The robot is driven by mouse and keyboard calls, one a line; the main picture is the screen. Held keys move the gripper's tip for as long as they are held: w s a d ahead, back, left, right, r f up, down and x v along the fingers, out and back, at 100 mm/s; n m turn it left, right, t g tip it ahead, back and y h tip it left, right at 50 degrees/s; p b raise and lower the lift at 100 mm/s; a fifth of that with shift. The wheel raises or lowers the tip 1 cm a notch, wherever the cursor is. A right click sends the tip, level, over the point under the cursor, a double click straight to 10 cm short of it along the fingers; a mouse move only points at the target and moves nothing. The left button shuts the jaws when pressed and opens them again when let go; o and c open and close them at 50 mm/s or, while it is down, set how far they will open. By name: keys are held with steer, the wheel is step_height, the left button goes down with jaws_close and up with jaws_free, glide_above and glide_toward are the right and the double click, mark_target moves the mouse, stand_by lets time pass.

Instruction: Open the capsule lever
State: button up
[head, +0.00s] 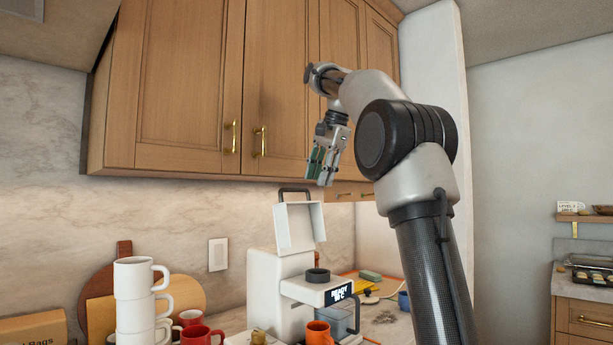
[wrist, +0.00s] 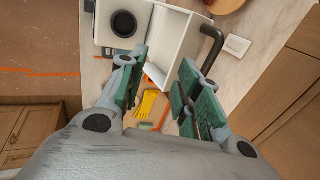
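The white coffee machine (head: 275,290) stands on the counter, with a lit display (head: 338,294) and a round dark opening on top. Its white lid (head: 299,228) stands raised, with the dark lever handle (head: 294,191) at its upper edge. In the wrist view the lid (wrist: 180,42) lies beyond and between my fingers, and the lever handle (wrist: 213,42) is beyond the right finger. My gripper (head: 318,181) hangs above and slightly right of the handle, apart from it. In the wrist view my gripper (wrist: 163,62) has its green-padded fingers spread, with nothing between them.
Stacked white mugs (head: 134,295), a red mug (head: 200,335) and cutting boards (head: 180,293) stand left of the machine. An orange mug (head: 318,333) is in front. Wooden wall cabinets (head: 190,80) hang close behind my arm. A yellow item (wrist: 150,103) lies below my gripper.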

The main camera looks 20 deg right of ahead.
steer(key=shift+s+d, duration=0.3)
steer(key=shift+s, duration=0.5)
steer(key=shift+s+d, duration=0.25)
steer(key=shift+s, duration=0.55)
step_height(320, 180, down, 14)
steer(key=s+n+h, duration=0.1)
steer(key=s+n, duration=0.1)
steer(key=n, duration=0.6)
steer(key=s+a+f+n, duration=0.2)
steer(key=s+f+n, duration=0.1)
steer(key=s+f, duration=0.6)
steer(key=s+a+f+n, duration=0.2)
steer(key=s+f, duration=0.7)
steer(key=s, duration=0.7)
steer(key=shift+s+f+n+h, duration=0.15)
steer(key=shift+s+n+h, duration=0.2)
steer(key=shift+n, duration=0.15)
steer(key=shift+a, duration=0.1)
